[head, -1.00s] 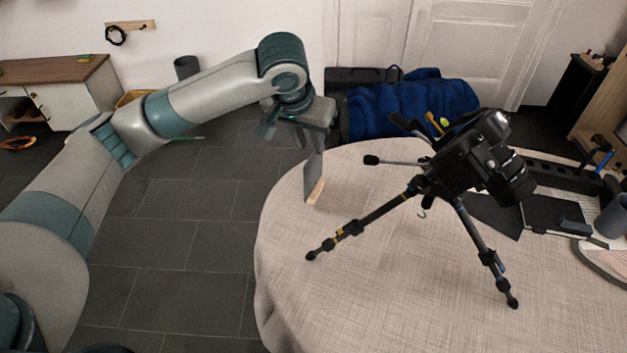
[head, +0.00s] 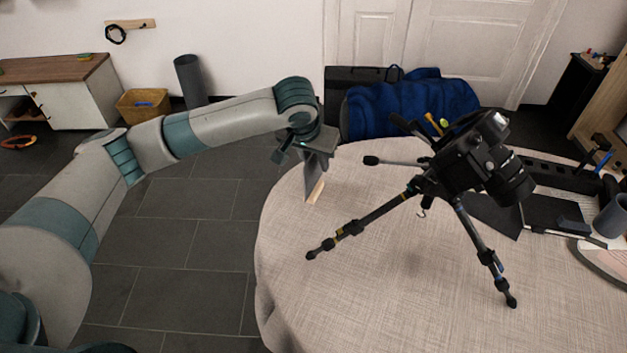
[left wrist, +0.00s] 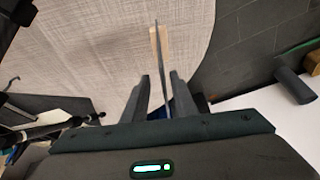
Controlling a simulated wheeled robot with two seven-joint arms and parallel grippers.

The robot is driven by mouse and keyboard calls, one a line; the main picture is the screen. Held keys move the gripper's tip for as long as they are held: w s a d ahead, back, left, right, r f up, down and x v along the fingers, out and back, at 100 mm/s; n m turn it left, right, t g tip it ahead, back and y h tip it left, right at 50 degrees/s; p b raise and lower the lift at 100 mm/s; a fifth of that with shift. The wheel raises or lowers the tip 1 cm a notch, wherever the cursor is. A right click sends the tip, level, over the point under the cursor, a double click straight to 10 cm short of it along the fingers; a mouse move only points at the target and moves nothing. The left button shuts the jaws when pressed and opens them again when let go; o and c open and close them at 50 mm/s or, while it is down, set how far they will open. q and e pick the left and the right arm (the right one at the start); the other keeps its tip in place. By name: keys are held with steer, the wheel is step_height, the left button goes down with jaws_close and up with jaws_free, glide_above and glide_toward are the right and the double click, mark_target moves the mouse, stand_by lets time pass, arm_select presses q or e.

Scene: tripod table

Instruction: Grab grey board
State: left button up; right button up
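The grey board (head: 314,181) stands upright near the left rim of the round table, next to a light wooden piece (head: 317,191). In the left wrist view the board (left wrist: 160,55) shows edge-on as a thin strip, with the wooden piece (left wrist: 154,38) beside it. My left gripper (head: 310,156) is at the board's upper part. In the wrist view its two fingers (left wrist: 160,76) are apart, one on each side of the board, with visible gaps. In the head view the gripper hides the board's top. My right gripper is not in view.
A tripod with a black camera (head: 470,155) stands on the table (head: 350,310), right of the board; one leg reaches towards it. A blue bag (head: 410,105) lies behind the table. Dark trays and a grey cup (head: 612,215) are at the right. The table's front is clear.

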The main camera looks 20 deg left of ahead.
mark_target(316, 184)
arm_select(q)
steer(key=x, duration=0.4)
steer(key=shift+s+a+f+p, duration=0.1)
steer(key=shift+s+a+p, duration=0.05)
steer(key=shift+a+p, duration=0.2)
steer(key=shift+w+f, duration=0.2)
steer(key=shift+f, duration=0.35)
jaws_close()
